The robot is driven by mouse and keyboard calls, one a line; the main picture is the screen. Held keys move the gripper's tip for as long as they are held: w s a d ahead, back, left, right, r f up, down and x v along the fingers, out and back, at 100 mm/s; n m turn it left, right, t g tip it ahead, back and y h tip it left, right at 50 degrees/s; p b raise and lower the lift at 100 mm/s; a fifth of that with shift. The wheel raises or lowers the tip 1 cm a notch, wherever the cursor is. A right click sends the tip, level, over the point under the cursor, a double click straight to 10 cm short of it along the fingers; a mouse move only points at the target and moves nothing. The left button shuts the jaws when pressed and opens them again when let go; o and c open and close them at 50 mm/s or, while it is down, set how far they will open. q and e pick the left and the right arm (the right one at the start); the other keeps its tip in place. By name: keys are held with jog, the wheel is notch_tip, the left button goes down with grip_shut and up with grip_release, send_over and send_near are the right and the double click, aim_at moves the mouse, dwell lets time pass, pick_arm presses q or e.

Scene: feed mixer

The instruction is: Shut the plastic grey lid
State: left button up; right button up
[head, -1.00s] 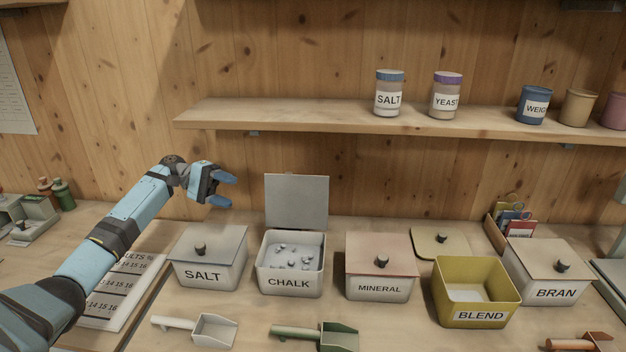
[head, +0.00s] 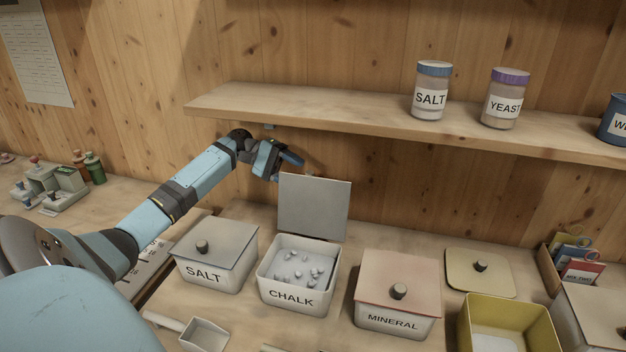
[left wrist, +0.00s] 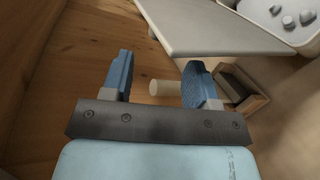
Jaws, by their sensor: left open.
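The grey lid (head: 314,207) stands raised, nearly upright, at the back edge of the CHALK bin (head: 292,294). The bin is open and holds several pale lumps. My left gripper (head: 290,166) is behind and just above the lid's top left corner, with its blue fingers pointing right. In the left wrist view the gripper (left wrist: 160,85) is open with nothing between its fingers, and the lid (left wrist: 205,28) lies beyond the fingertips, its edge crossing the upper middle. I cannot tell whether a finger touches the lid. My right gripper is not in view.
A wooden shelf (head: 330,122) with SALT and YEAST jars is above the lid. The closed SALT bin (head: 212,268) stands left of CHALK and the closed MINERAL bin (head: 397,318) right. A yellow lid (head: 480,270) lies on the counter behind the yellow bin (head: 500,315).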

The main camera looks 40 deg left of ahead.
aim_at(313, 182)
pick_arm(q)
jog(key=x, duration=0.6)
jog(key=shift+p, duration=0.3)
jog(key=shift+c, duration=0.5)
jog(key=shift+d, duration=0.1)
grip_shut()
